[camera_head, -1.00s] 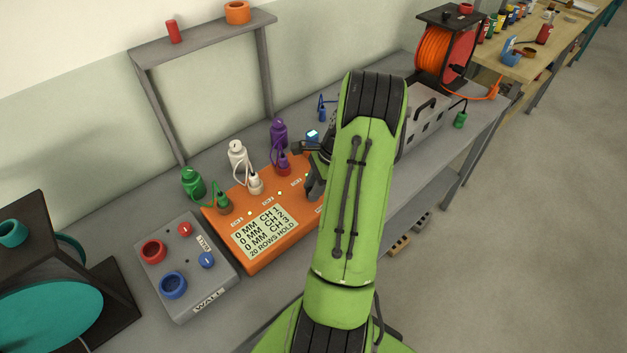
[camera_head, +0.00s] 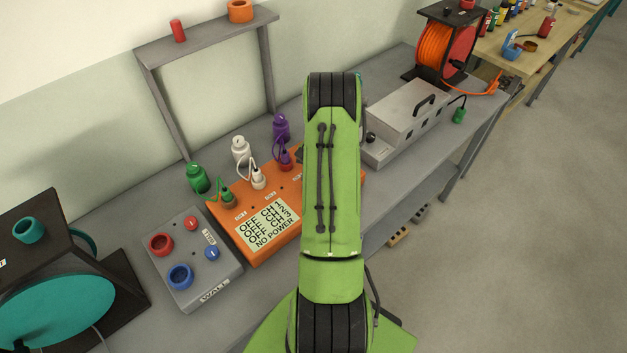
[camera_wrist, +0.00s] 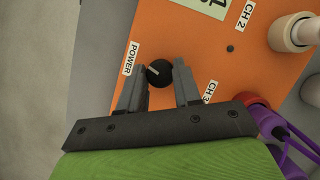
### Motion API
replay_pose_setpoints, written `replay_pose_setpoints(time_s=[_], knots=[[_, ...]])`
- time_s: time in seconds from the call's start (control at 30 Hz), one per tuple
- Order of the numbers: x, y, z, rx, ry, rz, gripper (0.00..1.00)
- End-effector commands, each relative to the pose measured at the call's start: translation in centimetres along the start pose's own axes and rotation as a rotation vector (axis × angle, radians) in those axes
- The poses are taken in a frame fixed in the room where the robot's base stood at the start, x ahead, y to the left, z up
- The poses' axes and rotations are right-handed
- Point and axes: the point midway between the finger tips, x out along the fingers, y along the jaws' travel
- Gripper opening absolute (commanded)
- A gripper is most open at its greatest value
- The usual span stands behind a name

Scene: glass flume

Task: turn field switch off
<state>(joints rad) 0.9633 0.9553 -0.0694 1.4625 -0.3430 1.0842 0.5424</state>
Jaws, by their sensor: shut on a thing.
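The knob's white mark points up and left. My gripper (camera_wrist: 160,80) has one finger on each side of this knob and is shut on it. In the head view my arm hides the gripper and the knob. I can read no label that says field.
Green (camera_head: 196,177), white (camera_head: 239,148) and purple (camera_head: 281,127) bottle-shaped parts with cables stand behind the orange box. A grey WALL box (camera_head: 192,288) is to its left. A grey box with a black handle (camera_head: 429,104) and an orange cable reel (camera_head: 440,50) are to the right.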

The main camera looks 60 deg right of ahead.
Motion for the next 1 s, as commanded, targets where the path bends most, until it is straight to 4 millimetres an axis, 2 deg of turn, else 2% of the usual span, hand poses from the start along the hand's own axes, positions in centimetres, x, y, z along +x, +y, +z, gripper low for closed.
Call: replay_pose_setpoints(time_s=[0.4,1.0], knots=[[-0.08,-0.22,-0.07,-0.221,0.005,0.090,0.02],[-0.11,-0.23,-0.06,-0.270,0.005,0.110,0.02]])
